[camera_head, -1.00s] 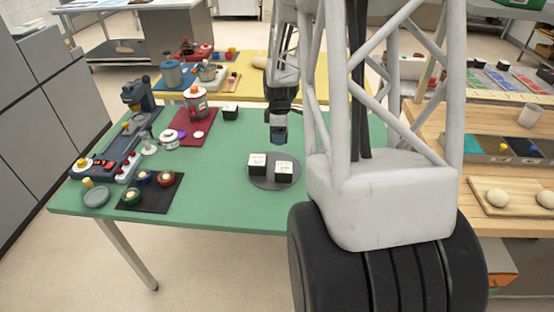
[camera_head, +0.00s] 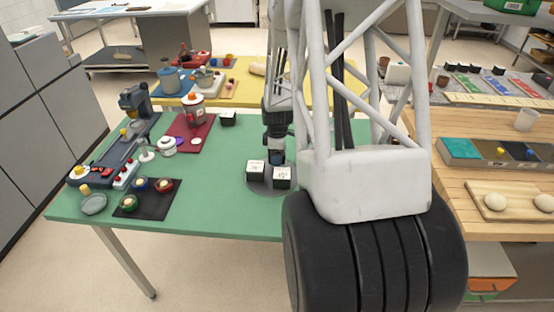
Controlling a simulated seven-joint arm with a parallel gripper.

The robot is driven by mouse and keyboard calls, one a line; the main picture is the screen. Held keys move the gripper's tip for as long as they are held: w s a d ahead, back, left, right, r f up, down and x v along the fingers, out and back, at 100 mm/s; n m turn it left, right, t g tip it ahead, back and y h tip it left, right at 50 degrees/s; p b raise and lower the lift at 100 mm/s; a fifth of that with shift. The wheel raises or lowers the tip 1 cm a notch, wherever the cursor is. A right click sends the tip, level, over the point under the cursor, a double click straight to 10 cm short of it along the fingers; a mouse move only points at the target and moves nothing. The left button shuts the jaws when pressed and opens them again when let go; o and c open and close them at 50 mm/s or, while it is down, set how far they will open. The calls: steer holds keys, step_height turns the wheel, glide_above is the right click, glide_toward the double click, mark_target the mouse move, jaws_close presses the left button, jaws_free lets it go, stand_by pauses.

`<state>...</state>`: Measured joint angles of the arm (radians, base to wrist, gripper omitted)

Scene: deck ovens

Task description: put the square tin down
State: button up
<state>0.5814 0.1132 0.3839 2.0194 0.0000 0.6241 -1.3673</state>
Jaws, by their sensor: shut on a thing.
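My gripper (camera_head: 276,152) points down over the green table, just behind two black boxes with white marked tops, the left box (camera_head: 255,170) and the right box (camera_head: 282,177). It is shut on the square tin, which is small and mostly hidden by the fingers; its form is hard to make out. The boxes stand side by side on a dark grey round plate (camera_head: 256,188). From here I cannot tell whether the held tin touches the plate.
Another black box (camera_head: 228,118) with a white top stands farther back. A red mat (camera_head: 189,150), a black mat with small bowls (camera_head: 155,205) and a coffee machine (camera_head: 135,101) are at left.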

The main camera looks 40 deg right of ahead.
steer(key=shift+f, duration=1.1)
steer(key=shift+f, duration=0.15)
steer(key=o, duration=1)
steer(key=shift+o, duration=0.2)
steer(key=shift+r, duration=6.15)
